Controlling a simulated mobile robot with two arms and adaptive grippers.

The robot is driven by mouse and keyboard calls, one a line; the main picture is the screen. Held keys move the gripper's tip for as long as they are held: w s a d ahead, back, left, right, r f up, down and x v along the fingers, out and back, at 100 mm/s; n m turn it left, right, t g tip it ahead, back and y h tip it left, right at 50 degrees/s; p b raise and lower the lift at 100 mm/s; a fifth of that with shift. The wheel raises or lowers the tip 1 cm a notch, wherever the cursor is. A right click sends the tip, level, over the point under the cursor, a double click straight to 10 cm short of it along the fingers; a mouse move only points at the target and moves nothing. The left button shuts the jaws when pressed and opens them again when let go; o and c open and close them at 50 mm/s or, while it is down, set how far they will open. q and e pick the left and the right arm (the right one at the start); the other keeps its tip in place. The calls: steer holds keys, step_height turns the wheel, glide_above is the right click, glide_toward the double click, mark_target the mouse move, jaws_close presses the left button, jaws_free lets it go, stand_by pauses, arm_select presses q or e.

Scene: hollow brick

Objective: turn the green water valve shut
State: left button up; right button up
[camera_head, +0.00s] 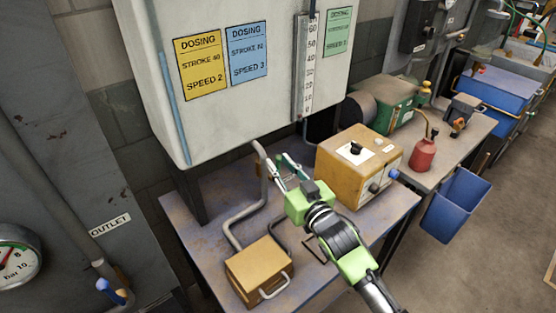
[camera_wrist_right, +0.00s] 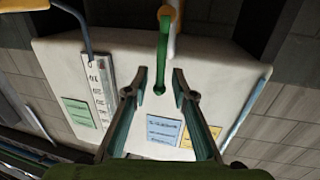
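The green valve lever (camera_wrist_right: 163,52) shows in the right wrist view, hanging from a yellow pipe fitting (camera_wrist_right: 168,12) at the top. Its lower end reaches down between the fingers of my right gripper (camera_wrist_right: 160,80), which are spread, with a gap on either side of the lever. In the head view my right gripper (camera_head: 273,162) reaches in over the table beside a grey pipe (camera_head: 258,200), below the white tank. The lever is hard to tell apart from the teal finger pads there. My left gripper is not in view.
The white tank (camera_head: 215,115) with dosing labels hangs above the table (camera_head: 205,215). A yellow control box (camera_head: 345,180) stands right of my gripper, and a tan box (camera_head: 258,268) sits at the front. A red can (camera_head: 423,155) and blue bin (camera_head: 455,205) are farther right.

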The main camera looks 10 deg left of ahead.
steer(key=shift+x, duration=0.8)
jaws_close()
